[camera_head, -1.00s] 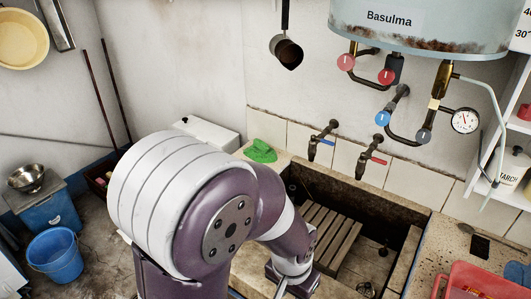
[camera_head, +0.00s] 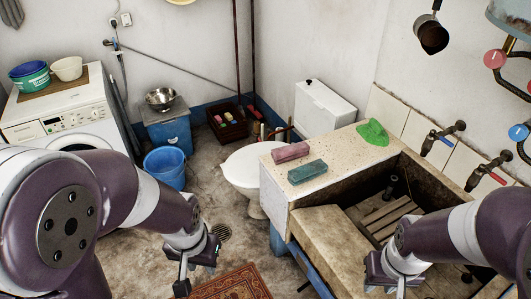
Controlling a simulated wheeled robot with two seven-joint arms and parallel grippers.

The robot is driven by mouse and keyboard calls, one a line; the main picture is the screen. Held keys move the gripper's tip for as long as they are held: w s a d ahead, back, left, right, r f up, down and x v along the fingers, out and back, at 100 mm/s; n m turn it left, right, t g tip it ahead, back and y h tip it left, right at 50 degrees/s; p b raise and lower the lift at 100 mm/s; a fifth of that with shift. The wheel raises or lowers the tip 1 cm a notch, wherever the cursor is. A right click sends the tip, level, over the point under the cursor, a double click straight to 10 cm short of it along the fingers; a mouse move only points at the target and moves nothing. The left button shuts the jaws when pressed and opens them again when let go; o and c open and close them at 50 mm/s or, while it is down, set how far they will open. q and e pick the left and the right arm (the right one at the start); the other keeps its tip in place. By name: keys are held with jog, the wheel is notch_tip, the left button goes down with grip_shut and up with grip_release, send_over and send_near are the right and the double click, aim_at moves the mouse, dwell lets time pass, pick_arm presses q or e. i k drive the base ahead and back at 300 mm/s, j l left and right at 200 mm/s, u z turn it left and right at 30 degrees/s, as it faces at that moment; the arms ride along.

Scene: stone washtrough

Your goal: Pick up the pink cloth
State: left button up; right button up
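A folded pink cloth (camera_head: 291,152) lies on the speckled stone ledge (camera_head: 335,150) at the left of the trough. A folded teal cloth (camera_head: 307,171) lies close in front of it, and a crumpled green cloth (camera_head: 373,132) lies further back right. My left gripper (camera_head: 184,274) hangs over the floor, left of and nearer than the ledge, well apart from the pink cloth. My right gripper (camera_head: 397,284) is low over the front of the trough, partly cut off by the bottom edge. Neither touches a cloth, and their finger openings are not clear.
The stone trough (camera_head: 325,232) with a wooden rack inside fills the right, with taps (camera_head: 441,137) above it. A white toilet (camera_head: 243,168) stands left of the ledge.

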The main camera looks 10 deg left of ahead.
aim_at(283, 154)
jog(key=z, duration=2.75)
jog(key=u, duration=2.8)
jog(key=i+j, duration=0.25)
jog(key=i, duration=0.2)
jog(key=i+j, duration=0.2)
jog(key=i, duration=0.25)
jog(key=i+j+u, duration=0.1)
jog(key=i+j, duration=0.15)
jog(key=i, duration=0.15)
jog(key=i+j, duration=0.2)
jog(key=i, duration=0.25)
